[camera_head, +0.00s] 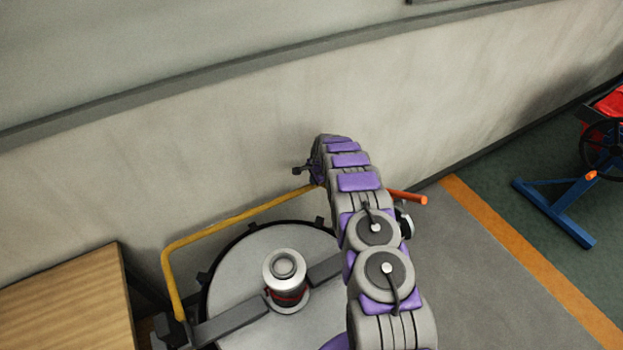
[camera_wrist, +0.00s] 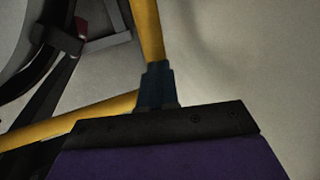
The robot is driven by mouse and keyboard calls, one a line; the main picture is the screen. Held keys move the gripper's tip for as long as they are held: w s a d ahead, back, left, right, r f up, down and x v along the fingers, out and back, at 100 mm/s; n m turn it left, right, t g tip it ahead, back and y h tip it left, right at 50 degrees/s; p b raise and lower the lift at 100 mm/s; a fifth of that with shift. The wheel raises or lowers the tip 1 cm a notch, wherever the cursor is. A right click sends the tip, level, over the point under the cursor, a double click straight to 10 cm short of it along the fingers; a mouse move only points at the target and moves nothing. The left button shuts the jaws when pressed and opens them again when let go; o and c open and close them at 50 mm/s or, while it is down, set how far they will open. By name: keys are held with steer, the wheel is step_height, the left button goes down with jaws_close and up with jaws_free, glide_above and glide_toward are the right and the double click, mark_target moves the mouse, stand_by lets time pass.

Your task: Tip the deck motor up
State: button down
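The deck motor is a silver cylinder (camera_head: 285,279) with a red band near its base, standing on a round grey deck (camera_head: 232,275). A yellow bar (camera_head: 235,219) bends around the deck's far side and passes behind my arm. An orange end (camera_head: 408,197) shows right of my arm. In the wrist view, my gripper (camera_wrist: 157,88) shows as a dark blue piece in line with a yellow bar (camera_wrist: 147,30). A second yellow length (camera_wrist: 75,120) runs left behind it. Contact and the finger gap cannot be made out. In the head view my arm hides most of the gripper.
A pale wall (camera_head: 150,165) stands close behind the bar. A wooden top (camera_head: 65,305) is at the lower left. A blue stand (camera_head: 555,210) with a dark wheel and a red item is at the right. Grey floor (camera_head: 480,270) beside an orange stripe (camera_head: 530,260) is clear.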

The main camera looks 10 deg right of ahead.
steer(key=p+v, duration=0.2)
steer(key=v, duration=1.2)
steer(key=shift+w+r, duration=0.3)
steer(key=shift+w, duration=0.05)
